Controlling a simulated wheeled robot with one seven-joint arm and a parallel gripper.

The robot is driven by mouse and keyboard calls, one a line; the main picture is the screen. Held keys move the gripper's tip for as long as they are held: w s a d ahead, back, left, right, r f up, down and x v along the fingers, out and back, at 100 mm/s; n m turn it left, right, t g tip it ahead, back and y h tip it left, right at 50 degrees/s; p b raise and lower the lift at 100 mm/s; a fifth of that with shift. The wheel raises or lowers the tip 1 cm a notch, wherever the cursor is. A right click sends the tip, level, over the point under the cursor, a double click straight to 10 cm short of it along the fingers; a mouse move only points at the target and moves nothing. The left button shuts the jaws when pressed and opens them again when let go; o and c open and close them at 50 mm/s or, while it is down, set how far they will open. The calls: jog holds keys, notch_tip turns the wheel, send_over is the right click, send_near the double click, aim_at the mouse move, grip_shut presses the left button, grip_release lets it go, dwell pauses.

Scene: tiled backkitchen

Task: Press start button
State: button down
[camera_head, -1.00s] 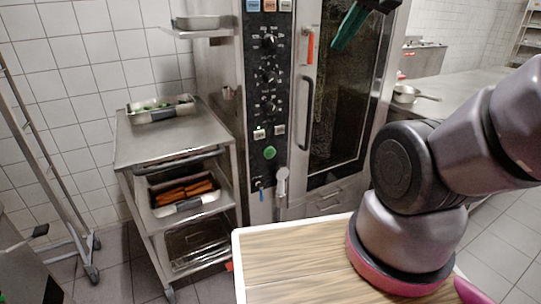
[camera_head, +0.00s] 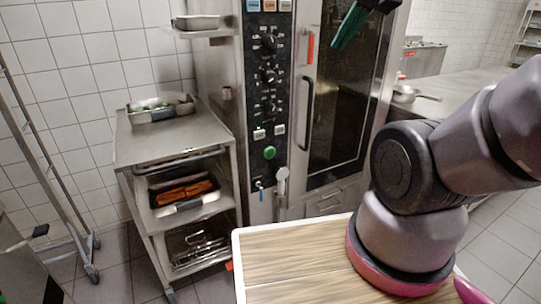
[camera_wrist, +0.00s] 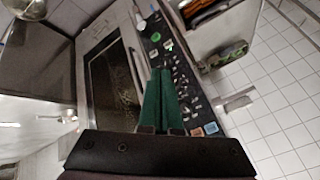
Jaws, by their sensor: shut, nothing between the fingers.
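The oven's black control panel (camera_head: 268,95) carries knobs, small square buttons and a round green button (camera_head: 270,152) low down, below two pale square buttons. The panel also shows in the wrist view (camera_wrist: 187,88), slanting beside my fingers. My gripper (camera_head: 337,46) has green fingers and is in front of the upper oven door, above and right of the green button and apart from it. In the wrist view, my gripper (camera_wrist: 161,72) is shut and empty, its fingertips overlapping the panel edge. I cannot tell its exact distance from the panel.
The oven door (camera_head: 342,95) has a vertical handle (camera_head: 305,113). A hand shower (camera_head: 282,182) hangs below the panel. A steel cart (camera_head: 170,142) with trays stands left of the oven. A wooden board (camera_head: 290,262) lies in front. A counter with a pan (camera_head: 405,95) is at right.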

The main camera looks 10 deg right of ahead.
aim_at(270, 153)
jog(key=shift+w, duration=0.1)
jog(key=w+d+f+m+h, duration=0.1)
jog(key=w+f, duration=0.8)
jog(key=w, duration=0.4)
jog(key=w+d+f+m+h, duration=0.1)
jog(key=w+f, duration=0.7)
jog(key=w, duration=0.5)
jog(key=w+a+f+y, duration=0.1)
jog(key=w+a+f, duration=0.1)
jog(key=f, duration=1.4)
jog(key=w+a+f+n+t, duration=0.1)
jog(key=w+a+f, duration=0.1)
jog(key=f, duration=1.5)
jog(key=shift+a+y, duration=0.25)
jog(key=shift+y, duration=0.15)
jog(key=shift+w, duration=0.1)
jog(key=shift+w+a, duration=0.45)
jog(key=shift+w, duration=0.95)
jog(key=shift+w+a, duration=0.45)
jog(key=shift+w, duration=0.9)
jog(key=shift+w+a, duration=0.45)
jog(key=shift+w, duration=0.95)
